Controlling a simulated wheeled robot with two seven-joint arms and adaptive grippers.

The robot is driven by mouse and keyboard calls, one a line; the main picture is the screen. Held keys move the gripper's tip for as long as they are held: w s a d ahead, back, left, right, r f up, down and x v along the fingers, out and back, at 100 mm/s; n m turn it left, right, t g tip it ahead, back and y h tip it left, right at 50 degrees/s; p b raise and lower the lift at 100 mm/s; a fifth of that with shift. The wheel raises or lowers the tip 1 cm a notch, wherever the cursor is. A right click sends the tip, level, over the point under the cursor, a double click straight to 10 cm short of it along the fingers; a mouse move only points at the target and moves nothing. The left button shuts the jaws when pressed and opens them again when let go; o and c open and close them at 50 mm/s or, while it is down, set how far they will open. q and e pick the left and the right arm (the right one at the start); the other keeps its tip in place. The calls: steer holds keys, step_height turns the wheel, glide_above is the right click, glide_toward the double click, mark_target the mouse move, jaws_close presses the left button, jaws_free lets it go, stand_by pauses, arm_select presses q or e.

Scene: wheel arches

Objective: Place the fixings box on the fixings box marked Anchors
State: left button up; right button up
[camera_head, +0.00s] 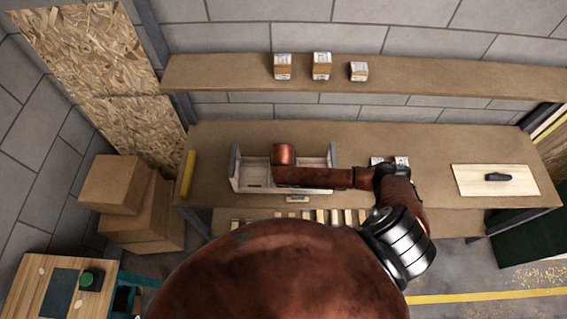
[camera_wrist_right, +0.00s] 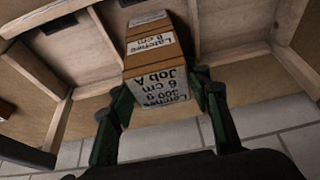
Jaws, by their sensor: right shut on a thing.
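My right gripper (camera_wrist_right: 160,100) is shut on a brown fixings box (camera_wrist_right: 155,65) with white labels in the right wrist view. Three small brown and white boxes stand on the upper shelf: left (camera_head: 282,66), middle (camera_head: 321,66) and right (camera_head: 358,71). Their labels are too small to read, so I cannot tell which is Anchors. My left gripper is not in view.
The workbench (camera_head: 430,140) carries the divided wooden tray (camera_head: 250,176), partly behind my arm. White-topped items (camera_head: 401,161) lie right of it. A pale board (camera_head: 470,182) with a dark tool (camera_head: 497,177) lies farther right. The shelf (camera_head: 440,82) is clear right of the boxes.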

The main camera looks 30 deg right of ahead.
steer(key=o, duration=1.4)
steer(key=v, duration=1.2)
steer(key=shift+r, duration=0.1)
